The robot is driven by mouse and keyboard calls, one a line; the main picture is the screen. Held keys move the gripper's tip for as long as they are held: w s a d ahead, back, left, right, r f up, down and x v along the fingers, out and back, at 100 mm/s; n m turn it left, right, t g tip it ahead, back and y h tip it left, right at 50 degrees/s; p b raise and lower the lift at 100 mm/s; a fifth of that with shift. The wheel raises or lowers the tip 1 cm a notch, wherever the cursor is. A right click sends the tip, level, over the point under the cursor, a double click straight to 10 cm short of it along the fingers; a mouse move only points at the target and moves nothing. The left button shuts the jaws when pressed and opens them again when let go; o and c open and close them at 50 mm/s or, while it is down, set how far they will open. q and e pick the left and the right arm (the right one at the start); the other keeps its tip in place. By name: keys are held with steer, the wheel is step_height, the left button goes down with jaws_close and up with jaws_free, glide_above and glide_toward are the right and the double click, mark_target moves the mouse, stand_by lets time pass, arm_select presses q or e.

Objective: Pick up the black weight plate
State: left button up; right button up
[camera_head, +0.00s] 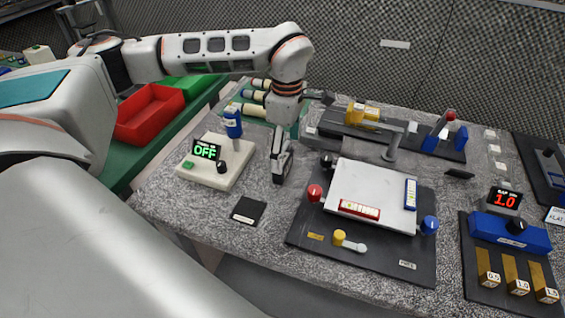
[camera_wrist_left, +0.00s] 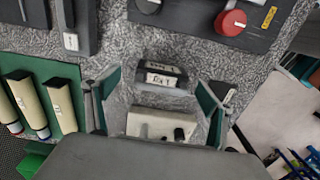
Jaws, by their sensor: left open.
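A flat, square black plate (camera_head: 248,210), which I take for the black weight plate, lies on the speckled grey table near its front left edge in the head view. My left gripper (camera_head: 281,176) points down behind it and to its right, apart from it. The left wrist view shows the same gripper (camera_wrist_left: 158,105) open, with its teal-lined fingers apart. A dark block with white labels (camera_wrist_left: 165,78) shows between the fingers in that view; I cannot tell whether it is the plate. My right gripper is not in view.
A white box (camera_head: 215,170) with an OFF display and a blue-topped post stands left of my gripper. A white panel (camera_head: 370,180) with red and blue knobs lies to the right. Cream cylinders (camera_head: 250,109) lie behind. A red bin (camera_head: 150,112) is at the left.

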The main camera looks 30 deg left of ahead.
mark_target(284, 158)
arm_select(q)
steer(key=f, duration=0.4)
steer(key=shift+s+a+f, duration=0.2)
steer(key=shift+s+a, duration=0.05)
steer(key=shift+s, duration=0.1)
steer(key=shift+w+f, duration=0.1)
steer(key=shift+f, duration=0.45)
steer(key=c, duration=2.2)
steer(key=shift+o, duration=0.2)
steer(key=shift+r, duration=0.1)
